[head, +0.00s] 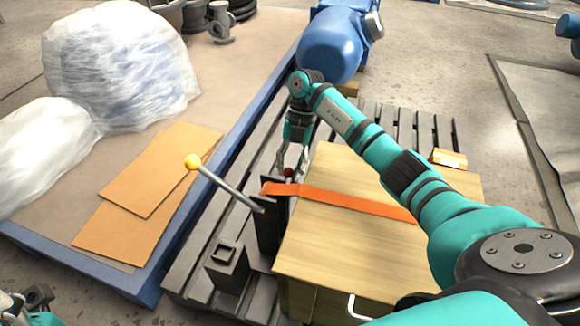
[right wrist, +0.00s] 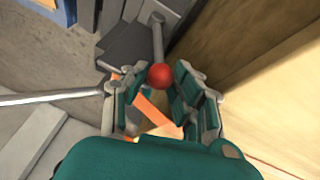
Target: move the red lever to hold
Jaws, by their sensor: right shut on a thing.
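The red lever's round knob (right wrist: 160,76) shows in the right wrist view, between the fingertips of my right gripper (right wrist: 160,92), with its grey rod running up and away. In the head view the red knob (head: 289,173) is small and partly covered by the fingers. My right gripper (head: 292,160) points down over the dark valve stand and is shut on the red lever at its knob. Part of my left gripper (head: 28,302) shows at the bottom left corner, too cut off to tell its state; it is far from the lever.
A yellow-knobbed lever (head: 228,187) slants up left from the dark valve stand (head: 268,228). An orange strap (head: 350,200) crosses the wooden crate (head: 350,245) right beside it. A grey slatted pallet (head: 205,262) lies below. A blue tank (head: 332,45) stands behind.

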